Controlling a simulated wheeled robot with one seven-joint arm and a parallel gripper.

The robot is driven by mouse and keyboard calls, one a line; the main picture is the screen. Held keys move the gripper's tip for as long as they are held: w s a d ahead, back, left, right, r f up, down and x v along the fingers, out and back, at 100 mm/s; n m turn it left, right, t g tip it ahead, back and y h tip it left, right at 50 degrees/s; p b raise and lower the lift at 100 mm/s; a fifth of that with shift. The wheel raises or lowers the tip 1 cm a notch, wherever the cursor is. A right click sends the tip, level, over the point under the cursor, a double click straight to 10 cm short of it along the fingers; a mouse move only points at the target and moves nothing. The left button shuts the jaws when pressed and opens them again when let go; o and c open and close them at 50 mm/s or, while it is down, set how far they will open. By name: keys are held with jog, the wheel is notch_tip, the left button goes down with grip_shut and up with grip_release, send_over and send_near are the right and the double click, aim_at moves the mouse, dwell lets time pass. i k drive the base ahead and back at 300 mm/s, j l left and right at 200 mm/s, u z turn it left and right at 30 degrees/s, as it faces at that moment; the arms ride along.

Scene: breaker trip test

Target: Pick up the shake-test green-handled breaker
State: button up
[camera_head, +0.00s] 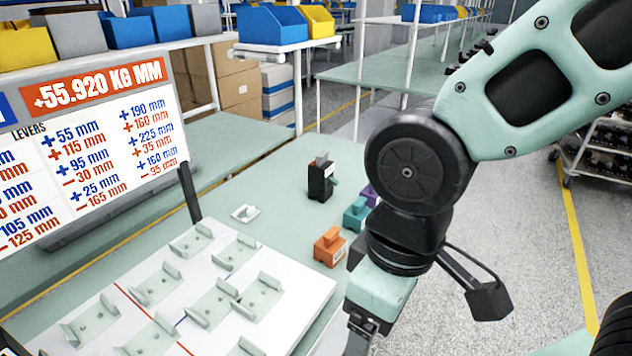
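A black breaker (321,178) stands upright on the green table (290,160), with a grey block on top and a small green part on its right side, which looks like a handle. A teal breaker (355,215), an orange breaker (330,247) and a partly hidden purple one (371,195) sit nearer my arm. My gripper (362,335) is at the bottom, right of the white board and nearer the camera than the breakers. Its fingertips are cut off by the frame edge, so whether it is open is hidden.
A white board (310,285) with several pale holders fills the lower left. A small pale holder (245,213) lies apart behind it. A sign (90,150) with lever numbers stands on the left. Shelves with blue and yellow bins (270,24) stand behind.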

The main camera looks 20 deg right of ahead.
aim_at(321, 180)
jog(key=u, duration=1.2)
jog(key=z, duration=1.3)
jog(key=i+l+u, duration=0.1)
jog(key=u, duration=0.25)
jog(key=i+l+u, duration=0.1)
jog(key=l+u, duration=0.25)
jog(key=i+l+u, duration=0.1)
jog(key=u, duration=0.3)
jog(key=i+l+u, duration=0.2)
jog(key=l, duration=0.9)
jog(key=l+u, duration=0.2)
jog(key=l, duration=0.9)
